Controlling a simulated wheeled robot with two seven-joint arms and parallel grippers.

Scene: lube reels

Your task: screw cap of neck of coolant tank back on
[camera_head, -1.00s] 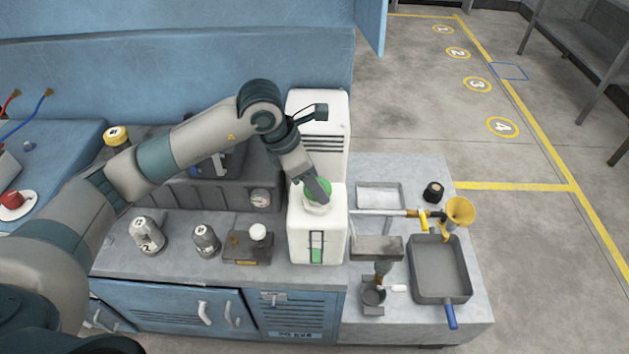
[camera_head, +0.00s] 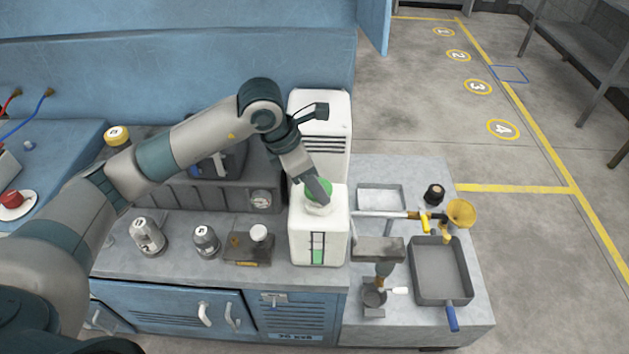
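The coolant tank (camera_head: 303,240) is a white box with a green level window on its front, standing on the grey bench. Its green cap (camera_head: 316,188) sits at the neck (camera_head: 320,209) on top of the tank. My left gripper (camera_head: 320,194) comes down from the upper left, with its fingers at the cap. The fingers partly cover the cap, and I cannot tell whether they are closed on it or how far the cap is seated. My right gripper is not in view.
A tall white vented unit (camera_head: 330,115) stands behind the tank. To the right are a grey tray with a blue handle (camera_head: 440,285), a yellow funnel (camera_head: 461,212) and a black cap-like part (camera_head: 434,194). Grey bottles (camera_head: 149,236) and a small block (camera_head: 247,250) stand to the left.

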